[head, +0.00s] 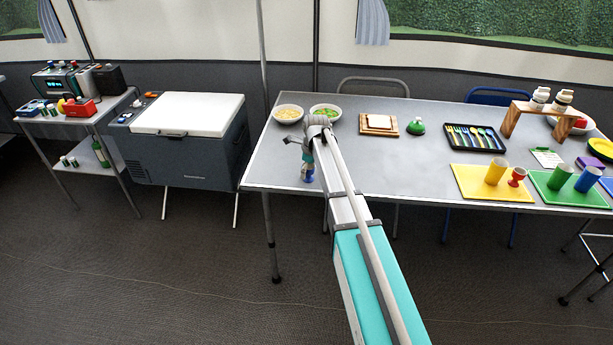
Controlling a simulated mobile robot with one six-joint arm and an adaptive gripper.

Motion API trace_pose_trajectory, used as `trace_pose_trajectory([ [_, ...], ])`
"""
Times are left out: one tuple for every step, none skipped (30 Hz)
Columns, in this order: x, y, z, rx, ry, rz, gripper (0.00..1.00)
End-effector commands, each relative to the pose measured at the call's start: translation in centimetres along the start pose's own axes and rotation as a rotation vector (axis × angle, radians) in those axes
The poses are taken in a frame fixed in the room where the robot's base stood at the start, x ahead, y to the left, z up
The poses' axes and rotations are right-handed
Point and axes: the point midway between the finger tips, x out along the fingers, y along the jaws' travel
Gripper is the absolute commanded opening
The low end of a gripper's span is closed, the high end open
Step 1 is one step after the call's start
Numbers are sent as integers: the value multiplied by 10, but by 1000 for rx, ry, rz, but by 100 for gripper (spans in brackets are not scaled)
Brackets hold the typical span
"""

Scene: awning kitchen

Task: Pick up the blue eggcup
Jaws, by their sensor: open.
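A larger blue cup (588,179) stands at the far right, beside a green cup (561,177).
Two bowls, yellowish (288,114) and green (325,112), stand behind my gripper. A wooden board (364,124), a green-topped item (416,127), a cutlery tray (474,146) and a yellow mat (468,184) with a red eggcup (517,176) lie rightward. The table (400,170) around my arm is clear.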

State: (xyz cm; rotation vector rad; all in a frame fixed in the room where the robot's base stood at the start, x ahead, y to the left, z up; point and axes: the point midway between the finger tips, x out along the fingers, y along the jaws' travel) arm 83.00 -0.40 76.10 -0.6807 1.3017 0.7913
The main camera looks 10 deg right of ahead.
Motion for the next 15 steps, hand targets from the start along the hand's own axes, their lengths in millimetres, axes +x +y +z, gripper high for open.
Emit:
trace_pose_trajectory([
  [0, 0, 0, 0, 0, 0, 100],
  [0, 0, 0, 0, 0, 0, 100],
  [0, 0, 0, 0, 0, 0, 100],
  [0, 0, 0, 0, 0, 0, 100],
  [0, 0, 0, 0, 0, 0, 100],
  [0, 0, 0, 0, 0, 0, 100],
  [0, 0, 0, 0, 0, 0, 100],
  [0, 0, 0, 0, 0, 0, 100],
  [0, 0, 0, 0, 0, 0, 100],
  [0, 0, 0, -1, 0, 0, 100],
  [0, 0, 0, -1, 0, 0, 100],
  [0, 0, 0, -1, 0, 0, 100],
  [0, 0, 0, -1, 0, 0, 100],
  [0, 0, 0, -1, 0, 0, 98],
  [0, 0, 0, -1, 0, 0, 91],
])
